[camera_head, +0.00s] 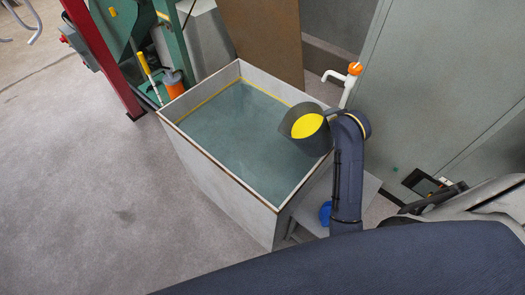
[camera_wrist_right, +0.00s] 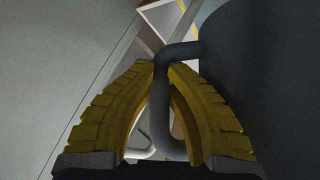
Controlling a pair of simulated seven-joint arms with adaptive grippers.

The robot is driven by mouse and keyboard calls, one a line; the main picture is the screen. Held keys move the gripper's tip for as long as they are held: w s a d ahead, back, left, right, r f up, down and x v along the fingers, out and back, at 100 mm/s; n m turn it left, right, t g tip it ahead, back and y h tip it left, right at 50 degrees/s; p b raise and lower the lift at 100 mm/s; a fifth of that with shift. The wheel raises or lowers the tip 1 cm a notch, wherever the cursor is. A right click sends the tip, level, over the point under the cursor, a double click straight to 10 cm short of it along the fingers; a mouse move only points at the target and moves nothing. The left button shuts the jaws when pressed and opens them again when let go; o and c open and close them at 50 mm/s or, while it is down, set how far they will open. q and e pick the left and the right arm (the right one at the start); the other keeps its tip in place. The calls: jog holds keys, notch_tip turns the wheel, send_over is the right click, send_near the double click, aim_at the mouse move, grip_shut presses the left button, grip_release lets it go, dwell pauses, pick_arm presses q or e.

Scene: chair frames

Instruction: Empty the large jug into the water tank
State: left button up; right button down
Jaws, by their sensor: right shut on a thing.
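The large jug (camera_head: 318,140) is dark grey and tilted, its mouth facing left, over the right part of the water tank (camera_head: 215,192). Yellow shows inside its mouth; I cannot tell whether this is liquid or the inner surface. The tank is an open light-walled box with blue-green water (camera_head: 230,130). No stream is visible. My right gripper (camera_wrist_right: 164,68) has its yellow fingers shut around the jug's grey handle (camera_wrist_right: 161,110); the dark jug body (camera_wrist_right: 265,70) fills the upper right there. In the head view my right arm hides those fingers. My left gripper is out of view.
A white pipe with an orange cap (camera_head: 355,69) stands behind the tank's right corner. A grey cabinet (camera_head: 430,90) is at right, a brown panel (camera_head: 262,40) behind. Green machinery (camera_head: 178,60) and a red post (camera_head: 100,50) stand at left. The floor at left is clear.

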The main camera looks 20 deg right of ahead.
aim_at(318, 129)
jog(key=shift+w+a+r+n+h, duration=0.25)
jog(key=shift+a+h, duration=0.15)
jog(key=shift+a, duration=0.2)
jog(key=shift+w+a+r+n+h, duration=0.1)
jog(key=shift+a+r+n+h, duration=0.15)
jog(key=shift+a+h, duration=0.25)
jog(key=shift+w+a+r+n+h, duration=0.15)
jog(key=shift+a+r+n+h, duration=0.15)
jog(key=shift+a+r+h, duration=0.3)
jog(key=shift+w+a+r+n+h, duration=0.1)
jog(key=shift+a+r+n+h, duration=0.25)
jog(key=shift+a+r, duration=0.35)
jog(key=shift+r, duration=0.1)
jog(key=shift+w+a+r, duration=0.1)
jog(key=shift+a+r, duration=0.1)
jog(key=shift+r, duration=0.05)
jog(key=shift+h, duration=0.35)
jog(key=shift+a+n, duration=0.25)
jog(key=shift+a, duration=0.1)
jog(key=shift+w+a+h, duration=0.15)
jog(key=shift+a+h, duration=0.15)
jog(key=shift+a, duration=0.05)
jog(key=shift+a+f, duration=0.1)
jog(key=shift+a, duration=0.2)
